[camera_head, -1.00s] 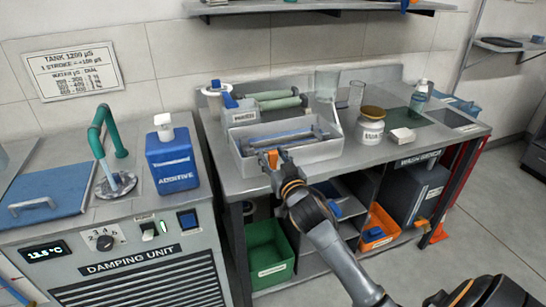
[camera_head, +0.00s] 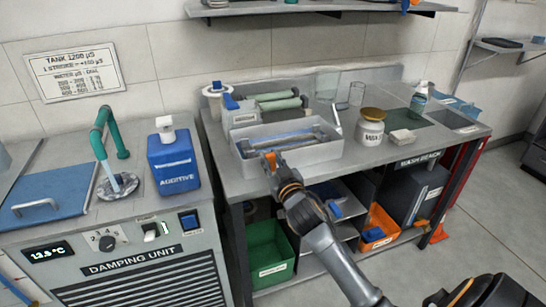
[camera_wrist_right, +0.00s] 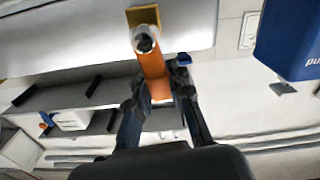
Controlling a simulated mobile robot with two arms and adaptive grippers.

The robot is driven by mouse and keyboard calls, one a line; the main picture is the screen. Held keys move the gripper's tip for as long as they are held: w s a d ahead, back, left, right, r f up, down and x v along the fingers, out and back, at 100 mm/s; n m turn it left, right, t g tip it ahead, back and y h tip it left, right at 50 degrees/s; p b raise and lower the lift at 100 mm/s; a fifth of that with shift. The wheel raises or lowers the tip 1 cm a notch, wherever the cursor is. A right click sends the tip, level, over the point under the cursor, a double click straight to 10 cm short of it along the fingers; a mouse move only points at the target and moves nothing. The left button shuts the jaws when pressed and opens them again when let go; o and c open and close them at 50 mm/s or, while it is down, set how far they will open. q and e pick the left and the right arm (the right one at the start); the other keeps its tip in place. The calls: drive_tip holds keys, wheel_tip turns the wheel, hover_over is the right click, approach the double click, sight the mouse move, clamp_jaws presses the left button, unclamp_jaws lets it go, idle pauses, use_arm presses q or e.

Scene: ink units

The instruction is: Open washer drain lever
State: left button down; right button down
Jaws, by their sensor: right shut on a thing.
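The washer is a grey open tray (camera_head: 325,152) on the bench, with rods and something blue inside. The orange drain lever (camera_head: 270,161) shows at the tray's front left side. My right gripper (camera_head: 273,167) is at the lever, reaching up from the front. In the right wrist view the orange lever (camera_wrist_right: 154,76) runs from a round metal pivot on a brass-coloured plate (camera_wrist_right: 143,15) down between my fingers, and my right gripper (camera_wrist_right: 158,88) is shut on it. Its lower end is partly hidden by the gripper. My left gripper is not in view.
The bench (camera_head: 235,183) also bears a gold-lidded jar (camera_head: 370,128) and green rollers (camera_head: 280,101). A green bin (camera_head: 268,258) and an orange bin (camera_head: 377,232) stand below. The damping unit (camera_head: 150,256), with a blue additive jug (camera_head: 172,163), is at left.

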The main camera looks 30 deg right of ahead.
drive_tip(key=n, duration=0.1)
drive_tip(key=a+n+p, duration=0.1)
drive_tip(key=n, duration=0.1)
drive_tip(key=shift+w+a+f, duration=0.15)
drive_tip(key=shift+w+a+f+n+p, duration=0.1)
drive_tip(key=shift+a+f+n+p, duration=0.1)
drive_tip(key=shift+n, duration=0.55)
drive_tip(key=shift+a+f+n+p, duration=0.15)
drive_tip(key=shift+a+n, duration=0.1)
drive_tip(key=shift+n, duration=0.45)
drive_tip(key=shift+w+a+f+n+p, duration=0.1)
drive_tip(key=shift+a+f+n+p, duration=0.1)
drive_tip(key=shift+n, duration=0.55)
drive_tip(key=c, duration=1.2)
unclamp_jaws()
drive_tip(key=shift+s, duration=0.1)
